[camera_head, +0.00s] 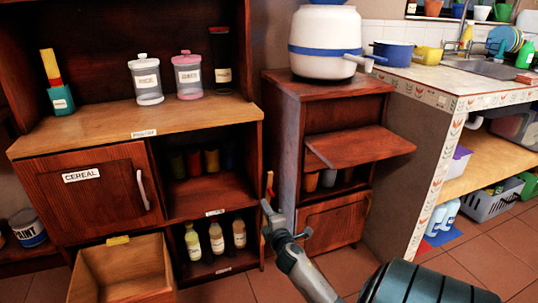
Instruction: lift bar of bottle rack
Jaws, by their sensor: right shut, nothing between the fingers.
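The bottle rack is the low compartment of the dark wood cabinet, where several pale bottles (216,238) stand upright in a row. I cannot make out a separate bar in front of them. My right gripper (270,213) is shut and empty. In the picture it is just right of the cabinet's right side panel, at about the height of the bottles. I see no contact with the rack. My left gripper is out of view.
An open wooden drawer (121,262) sticks out left of the bottles. The cereal door (85,190) is shut. To the right stands a small cabinet with a raised flap (360,146), near the tiled counter (452,78). Tiled floor (343,266) is clear around my arm.

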